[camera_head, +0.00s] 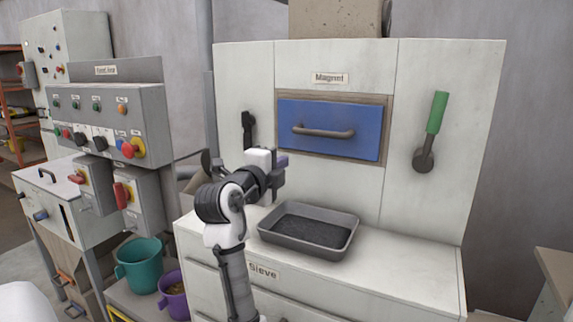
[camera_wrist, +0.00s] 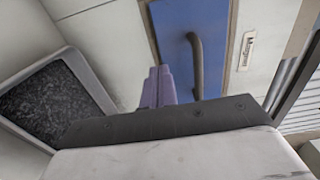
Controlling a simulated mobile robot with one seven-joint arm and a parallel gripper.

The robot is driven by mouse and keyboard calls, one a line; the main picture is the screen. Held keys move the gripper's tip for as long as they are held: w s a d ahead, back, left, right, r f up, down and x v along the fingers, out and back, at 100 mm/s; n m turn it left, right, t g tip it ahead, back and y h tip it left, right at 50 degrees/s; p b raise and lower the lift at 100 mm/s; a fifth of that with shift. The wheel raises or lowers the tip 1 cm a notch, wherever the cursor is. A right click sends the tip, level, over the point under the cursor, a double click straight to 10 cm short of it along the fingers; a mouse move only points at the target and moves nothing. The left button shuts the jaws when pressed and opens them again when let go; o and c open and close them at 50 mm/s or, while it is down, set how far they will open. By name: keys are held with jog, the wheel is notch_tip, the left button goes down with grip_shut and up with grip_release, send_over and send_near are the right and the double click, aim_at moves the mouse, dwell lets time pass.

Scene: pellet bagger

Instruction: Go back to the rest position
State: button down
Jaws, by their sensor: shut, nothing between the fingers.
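My gripper (camera_head: 281,161) is raised in front of the white cabinet, left of and a little below the blue Magnet drawer (camera_head: 300,112). Its purple-grey fingers also show in the wrist view (camera_wrist: 158,86), shut together with nothing between them. They appear in front of the blue panel (camera_wrist: 215,30) and its grey handle (camera_wrist: 197,65), and I see no contact. The drawer looks shut in the head view. My arm bends up from the bottom centre of the head view and hides part of the cabinet and counter.
A grey tray (camera_head: 262,235) with dark contents stands on the counter, right of my arm. A green-handled lever (camera_head: 436,113) is on the right panel, a black handle (camera_head: 248,130) on the left. A control box (camera_head: 60,115), teal bucket (camera_head: 122,272) and purple bucket (camera_head: 163,288) stand left.

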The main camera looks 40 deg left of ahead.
jog(key=shift+b+v, duration=0.4)
jog(key=shift+v, duration=1.85)
jog(key=shift+r, duration=0.1)
